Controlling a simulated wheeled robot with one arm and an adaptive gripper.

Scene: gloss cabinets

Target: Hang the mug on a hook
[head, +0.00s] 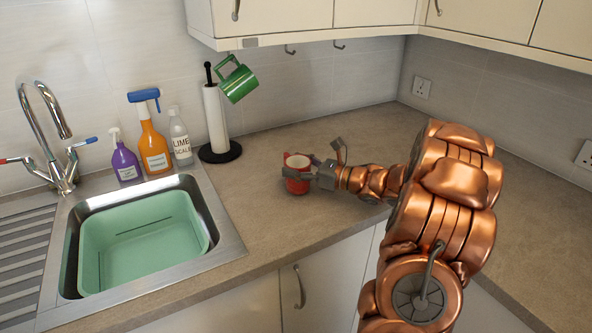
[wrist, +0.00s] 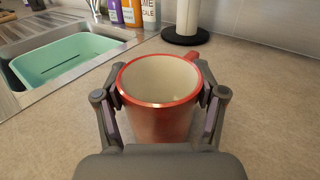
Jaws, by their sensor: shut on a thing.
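A red mug (head: 297,174) with a pale inside stands upright on the worktop, right of the sink. It also shows in the wrist view (wrist: 158,110), its handle pointing away to the far right. My gripper (head: 300,179) is shut on the mug, with one finger against each side of its body. Several small hooks hang under the wall cabinet; two bare ones show, a left hook (head: 290,50) and a right hook (head: 339,45). A green mug (head: 238,83) hangs tilted by its handle from a hook further left.
A paper towel holder (head: 215,122) stands behind the red mug, below the green one. Bottles (head: 153,140) stand behind the sink, which holds a green basin (head: 145,250). The worktop (head: 350,130) behind my gripper is clear.

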